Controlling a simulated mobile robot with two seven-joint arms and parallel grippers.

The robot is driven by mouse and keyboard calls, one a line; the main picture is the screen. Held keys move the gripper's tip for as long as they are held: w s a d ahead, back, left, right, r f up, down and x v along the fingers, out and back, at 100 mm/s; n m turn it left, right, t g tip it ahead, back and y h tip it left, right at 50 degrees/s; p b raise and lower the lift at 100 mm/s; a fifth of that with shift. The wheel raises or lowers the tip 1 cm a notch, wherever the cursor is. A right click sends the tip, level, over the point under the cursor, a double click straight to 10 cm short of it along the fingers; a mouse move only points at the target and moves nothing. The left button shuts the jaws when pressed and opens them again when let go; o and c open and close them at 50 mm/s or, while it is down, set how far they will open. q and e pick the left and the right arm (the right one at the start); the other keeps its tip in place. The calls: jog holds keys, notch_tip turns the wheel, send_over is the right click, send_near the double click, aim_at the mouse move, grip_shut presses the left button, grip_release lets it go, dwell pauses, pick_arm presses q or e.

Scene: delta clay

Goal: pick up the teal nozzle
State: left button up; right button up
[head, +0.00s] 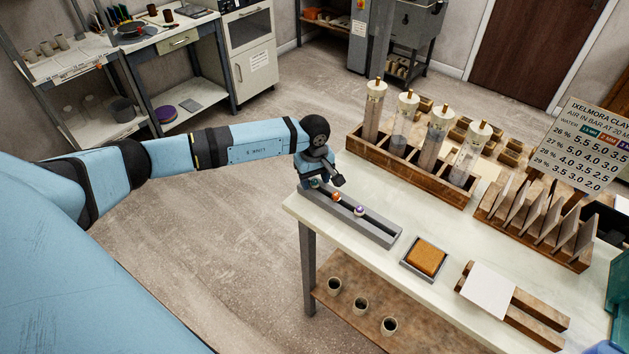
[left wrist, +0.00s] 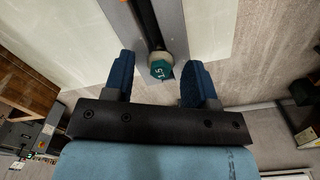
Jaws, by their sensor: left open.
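The teal nozzle (left wrist: 160,68) is marked 1.5 and sits at the end of a grey slotted rack in the left wrist view. In the head view a small teal part of it (head: 315,184) shows beside my left gripper, which hides the rest. My left gripper (head: 325,183) is open over the left end of the rack (head: 376,228). In the left wrist view its two blue fingers (left wrist: 161,63) stand on either side of the nozzle, with a gap on both sides. My right gripper is not in view.
An orange nozzle (head: 336,196) and a purple nozzle (head: 359,210) sit further along the rack. A wooden crate (head: 398,165) with tall clear cylinders stands behind. A sponge tray (head: 424,259) lies to the right. The white table (head: 345,248) ends just left of the rack.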

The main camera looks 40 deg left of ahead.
pick_arm(q)
jog(key=shift+f, duration=0.15)
jog(key=shift+c, duration=0.3)
grip_shut()
